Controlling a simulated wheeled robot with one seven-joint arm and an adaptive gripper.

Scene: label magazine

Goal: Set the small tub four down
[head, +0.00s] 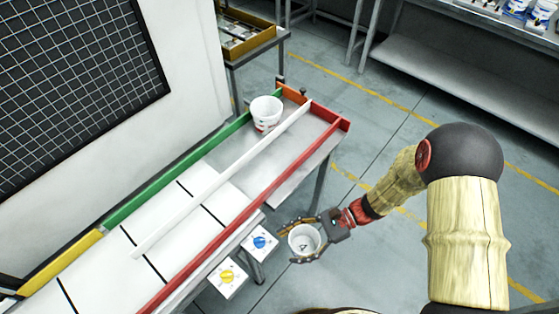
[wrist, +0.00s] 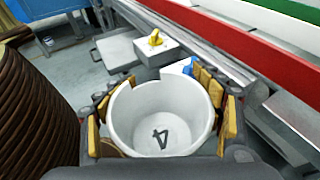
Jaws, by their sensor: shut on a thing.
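The small tub four (head: 304,240) is a white, round, open-topped tub with a dark 4 on its inside bottom. In the head view it is beside the right long side of the magazine, out over the floor. My gripper (head: 305,243) is shut around it, with fingers on both sides. In the wrist view the tub (wrist: 160,118) fills the middle, between the yellow pads of my gripper (wrist: 163,100). The tub looks empty. Its underside is hidden, and I see no surface touching it.
The magazine table (head: 185,222) has green, red, yellow and orange edges and a white divider rail (head: 225,178). Another white tub (head: 266,112) stands at its far end. Blue-knob (head: 260,242) and yellow-knob (head: 228,278) boxes sit at its near right side. The near lanes look clear.

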